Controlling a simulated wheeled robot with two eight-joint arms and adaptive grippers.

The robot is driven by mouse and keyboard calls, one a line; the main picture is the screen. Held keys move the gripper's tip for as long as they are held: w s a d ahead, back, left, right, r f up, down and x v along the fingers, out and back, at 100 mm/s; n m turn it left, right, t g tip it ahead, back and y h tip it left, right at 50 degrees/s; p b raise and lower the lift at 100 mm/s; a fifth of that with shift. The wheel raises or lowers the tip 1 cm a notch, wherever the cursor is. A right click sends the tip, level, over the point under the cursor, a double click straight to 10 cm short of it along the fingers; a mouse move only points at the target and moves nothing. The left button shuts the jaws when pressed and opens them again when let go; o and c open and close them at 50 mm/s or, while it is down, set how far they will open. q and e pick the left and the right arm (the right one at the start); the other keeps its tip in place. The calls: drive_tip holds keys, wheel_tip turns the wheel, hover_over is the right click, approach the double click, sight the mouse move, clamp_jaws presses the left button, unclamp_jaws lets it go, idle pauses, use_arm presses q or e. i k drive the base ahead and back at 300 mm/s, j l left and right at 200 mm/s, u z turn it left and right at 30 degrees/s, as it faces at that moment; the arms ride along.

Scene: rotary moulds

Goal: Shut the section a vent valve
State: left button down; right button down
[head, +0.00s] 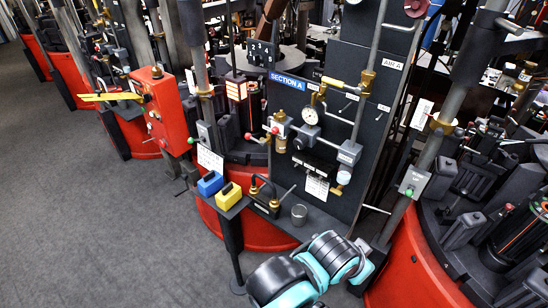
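A dark panel (350,140) with a blue SECTION A sign (287,82) stands right of centre in the head view. A lever with a red tip (249,136) sticks out to the left. The small labels are unreadable, so I cannot tell which of these is the vent valve. Teal and black arm links of mine show at the bottom centre, below the panel. Neither gripper's fingers are visible.
A red box (158,105) on a post stands left. Red machine bases (412,262) flank the panel. Grey floor (75,210) at left is clear.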

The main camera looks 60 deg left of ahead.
sight(315, 97)
drive_tip(key=u, duration=1.55)
drive_tip(key=k, duration=0.05)
